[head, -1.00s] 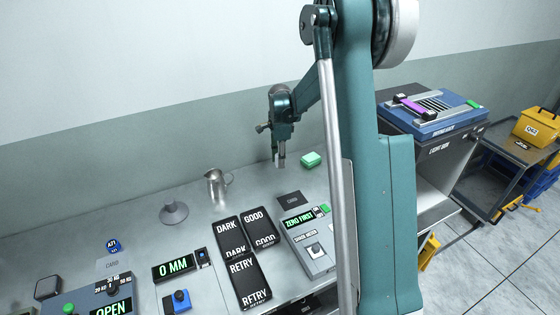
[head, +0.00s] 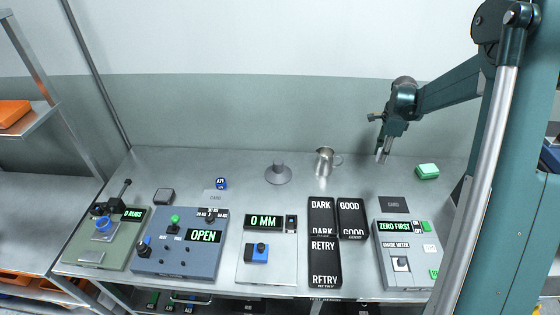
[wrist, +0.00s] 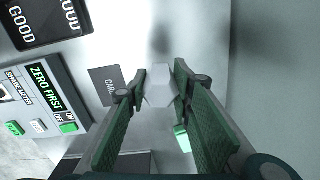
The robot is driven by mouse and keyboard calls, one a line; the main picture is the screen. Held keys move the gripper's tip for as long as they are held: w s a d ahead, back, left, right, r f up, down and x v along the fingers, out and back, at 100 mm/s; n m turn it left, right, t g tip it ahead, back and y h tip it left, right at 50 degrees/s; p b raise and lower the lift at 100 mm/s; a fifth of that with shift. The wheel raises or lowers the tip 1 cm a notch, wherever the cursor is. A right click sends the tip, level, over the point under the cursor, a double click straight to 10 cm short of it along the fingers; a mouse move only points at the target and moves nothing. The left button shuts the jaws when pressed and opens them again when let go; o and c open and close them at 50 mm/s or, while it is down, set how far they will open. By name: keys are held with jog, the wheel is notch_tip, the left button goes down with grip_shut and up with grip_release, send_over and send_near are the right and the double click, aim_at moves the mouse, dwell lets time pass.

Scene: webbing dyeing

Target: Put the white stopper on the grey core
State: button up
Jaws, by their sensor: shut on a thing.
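My gripper (head: 383,156) is above the back right of the steel table, pointing down. In the wrist view my gripper (wrist: 160,88) is shut on a small pale faceted piece, which looks like the white stopper (wrist: 160,86). In the head view the held piece is too small to make out clearly. A grey flared piece with a short upright post (head: 278,173) stands on the table, left of the gripper and apart from it. It may be the grey core, but I cannot be certain.
A metal jug (head: 324,162) stands between the grey piece and my gripper. A green block (head: 428,171) lies to the gripper's right. DARK, GOOD and RETRY panels (head: 325,245) and the shade meter (head: 405,255) are in front. Table around the grey piece is mostly clear.

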jog(key=w+a+r+n+p, duration=0.1)
jog(key=a+r, duration=0.1)
jog(key=a, duration=0.9)
jog(key=w+a+r+p, duration=0.2)
jog(key=a, duration=1)
notch_tip(320, 180, up, 4)
jog(key=n+p, duration=0.1)
jog(key=p, duration=0.1)
send_over(278, 161)
jog(key=shift+f, duration=0.2)
jog(key=shift+f, duration=3.15)
jog(key=shift+f+p, duration=0.4)
jog(key=shift+f, duration=1.5)
jog(key=shift+f, duration=0.15)
